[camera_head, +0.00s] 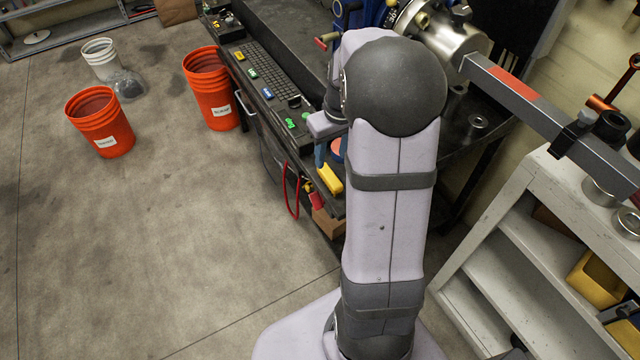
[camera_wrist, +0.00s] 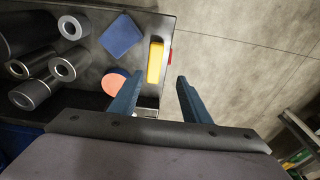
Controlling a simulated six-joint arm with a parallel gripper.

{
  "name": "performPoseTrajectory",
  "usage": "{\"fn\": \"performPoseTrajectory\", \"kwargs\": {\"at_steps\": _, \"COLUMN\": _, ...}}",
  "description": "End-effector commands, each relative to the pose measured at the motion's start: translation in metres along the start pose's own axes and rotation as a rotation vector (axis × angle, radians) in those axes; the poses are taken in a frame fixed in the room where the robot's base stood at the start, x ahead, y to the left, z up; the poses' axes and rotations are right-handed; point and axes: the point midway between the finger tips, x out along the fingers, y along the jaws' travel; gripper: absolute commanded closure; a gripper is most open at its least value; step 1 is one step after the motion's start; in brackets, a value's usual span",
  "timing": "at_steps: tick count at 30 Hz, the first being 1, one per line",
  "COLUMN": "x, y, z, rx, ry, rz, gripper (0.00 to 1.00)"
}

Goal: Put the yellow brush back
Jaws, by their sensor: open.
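The yellow brush (camera_wrist: 155,62) shows as a plain yellow block on the dark bench top, close to its edge. It also shows in the head view (camera_head: 330,179), at the bench's near end beside my arm. My gripper (camera_wrist: 157,80) is open, with two blue fingers. In the wrist view the brush lies just beyond the fingertips, roughly in line with the gap between them. Nothing is held. In the head view my arm hides part of the bench, and the gripper (camera_head: 320,155) is only partly visible.
On the bench near the brush lie a blue square (camera_wrist: 121,36), a salmon-coloured disc (camera_wrist: 115,84) and several dark hollow cylinders (camera_wrist: 63,69). Orange buckets (camera_head: 101,122) (camera_head: 211,92) stand on the floor to the left. A white shelf unit (camera_head: 520,240) stands at right. Open floor lies beyond the bench edge.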

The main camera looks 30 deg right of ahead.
Motion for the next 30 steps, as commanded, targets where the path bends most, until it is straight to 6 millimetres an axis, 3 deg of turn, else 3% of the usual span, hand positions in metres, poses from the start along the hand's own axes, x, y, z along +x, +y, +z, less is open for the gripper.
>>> {"fn": "performPoseTrajectory", "kwargs": {"at_steps": 5, "x": -0.005, "y": -0.061, "z": 0.030, "rx": -0.011, "ry": -0.036, "rz": -0.012, "gripper": 0.57}}
{"fn": "performPoseTrajectory", "kwargs": {"at_steps": 9, "x": -0.007, "y": -0.115, "z": 0.075, "rx": -0.013, "ry": -0.077, "rz": -0.015, "gripper": 0.57}}
{"fn": "performPoseTrajectory", "kwargs": {"at_steps": 13, "x": -0.007, "y": -0.149, "z": 0.119, "rx": -0.013, "ry": -0.110, "rz": -0.009, "gripper": 0.57}}
{"fn": "performPoseTrajectory", "kwargs": {"at_steps": 19, "x": -0.004, "y": -0.170, "z": 0.161, "rx": -0.010, "ry": -0.138, "rz": 0.002, "gripper": 0.57}}
{"fn": "performPoseTrajectory", "kwargs": {"at_steps": 30, "x": -0.005, "y": -0.172, "z": 0.167, "rx": -0.006, "ry": -0.143, "rz": 0.004, "gripper": 0.57}}
